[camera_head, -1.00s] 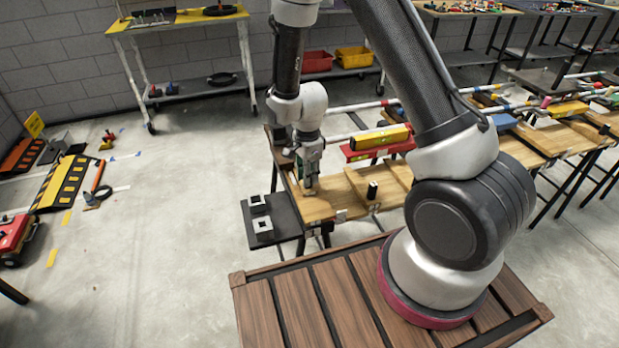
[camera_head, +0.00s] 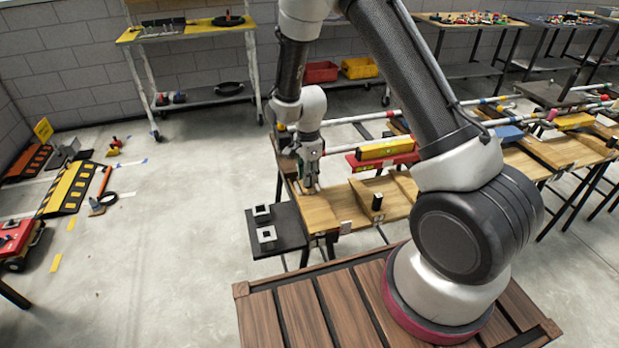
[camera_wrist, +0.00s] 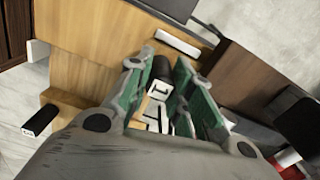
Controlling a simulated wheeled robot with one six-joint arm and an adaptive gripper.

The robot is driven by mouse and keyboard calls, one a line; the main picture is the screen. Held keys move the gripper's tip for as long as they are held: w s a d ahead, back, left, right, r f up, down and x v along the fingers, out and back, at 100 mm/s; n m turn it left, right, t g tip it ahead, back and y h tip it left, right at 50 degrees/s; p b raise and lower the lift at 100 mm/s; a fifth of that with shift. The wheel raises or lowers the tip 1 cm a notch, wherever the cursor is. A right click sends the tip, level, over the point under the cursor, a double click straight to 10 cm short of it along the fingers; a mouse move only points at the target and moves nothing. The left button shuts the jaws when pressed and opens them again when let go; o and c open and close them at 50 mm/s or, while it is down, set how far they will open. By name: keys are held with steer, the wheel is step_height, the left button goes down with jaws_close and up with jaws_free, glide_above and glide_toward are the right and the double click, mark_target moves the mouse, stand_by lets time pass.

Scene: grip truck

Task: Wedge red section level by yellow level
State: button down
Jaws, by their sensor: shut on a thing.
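The red section (camera_head: 400,161) is a red beam lying across the far side of the wooden bench. The yellow level (camera_head: 384,149) rests on top of it, lengthwise. My gripper (camera_head: 311,188) points down over the near left end of the bench, left of the red section and apart from it. The fingers hide part of the wedge. I cannot tell whether it touches the board below.
The wooden bench top (camera_head: 345,208) bears a small black upright block (camera_head: 377,202). A dark side shelf (camera_head: 285,243) holds two grey square pieces. Long white bars (camera_head: 350,120) run behind the red section. Clear floor (camera_head: 180,235) lies to the left.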

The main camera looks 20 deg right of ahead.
steer(key=shift+w, duration=1.1)
steer(key=shift+w, duration=0.1)
steer(key=c, duration=1.2)
jaws_free()
steer(key=o, duration=0.6)
steer(key=shift+r, duration=0.15)
